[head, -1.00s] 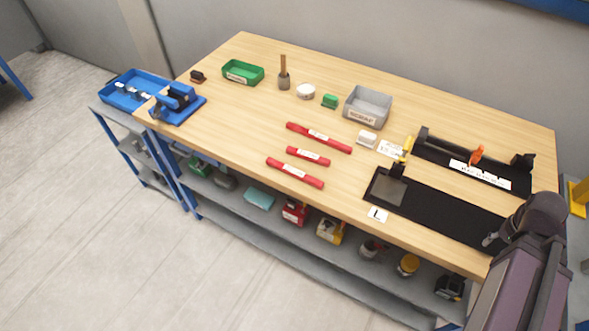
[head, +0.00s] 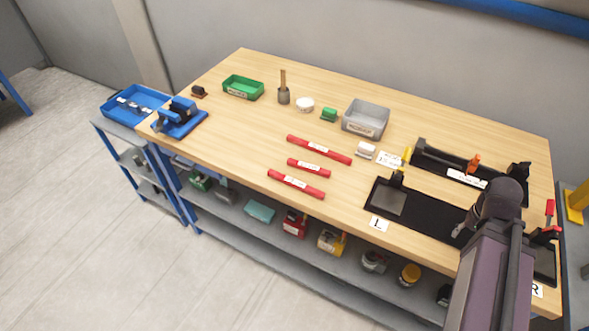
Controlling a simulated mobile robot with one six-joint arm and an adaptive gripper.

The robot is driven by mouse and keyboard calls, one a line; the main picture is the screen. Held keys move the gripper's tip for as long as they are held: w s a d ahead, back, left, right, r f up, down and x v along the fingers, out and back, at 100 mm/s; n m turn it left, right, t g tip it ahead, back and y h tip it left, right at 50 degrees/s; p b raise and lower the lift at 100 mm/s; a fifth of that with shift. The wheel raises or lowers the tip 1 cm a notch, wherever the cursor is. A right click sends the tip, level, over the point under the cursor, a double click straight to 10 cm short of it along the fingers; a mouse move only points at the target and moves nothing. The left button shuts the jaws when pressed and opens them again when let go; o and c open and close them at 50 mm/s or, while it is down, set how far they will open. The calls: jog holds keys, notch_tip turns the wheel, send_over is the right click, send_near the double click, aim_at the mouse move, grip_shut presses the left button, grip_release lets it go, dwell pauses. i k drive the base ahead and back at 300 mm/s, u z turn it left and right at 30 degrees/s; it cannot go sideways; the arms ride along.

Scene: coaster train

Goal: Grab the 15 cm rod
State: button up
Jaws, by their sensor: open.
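Three red rods with white labels lie apart, roughly parallel, on the wooden table. The far rod (head: 334,155) looks longest, the middle rod (head: 322,173) is clearly shortest, and the near rod (head: 277,177) is in between. The label print is too small to read, so I cannot tell which is the 15 cm one. My gripper (head: 459,231) is mostly hidden behind my arm at the lower right; only a small grey part shows, over the black plate. It is open, well right of the rods, and touches none of them.
A black plate (head: 421,213) and black rack (head: 440,160) fill the table's right side. A blue fixture (head: 178,125) is left. Table around the rods is clear.

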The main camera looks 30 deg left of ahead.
aim_at(304, 167)
jog(key=u, duration=1.25)
jog(key=k, duration=0.9)
jog(key=i, duration=0.8)
jog(key=u, duration=0.05)
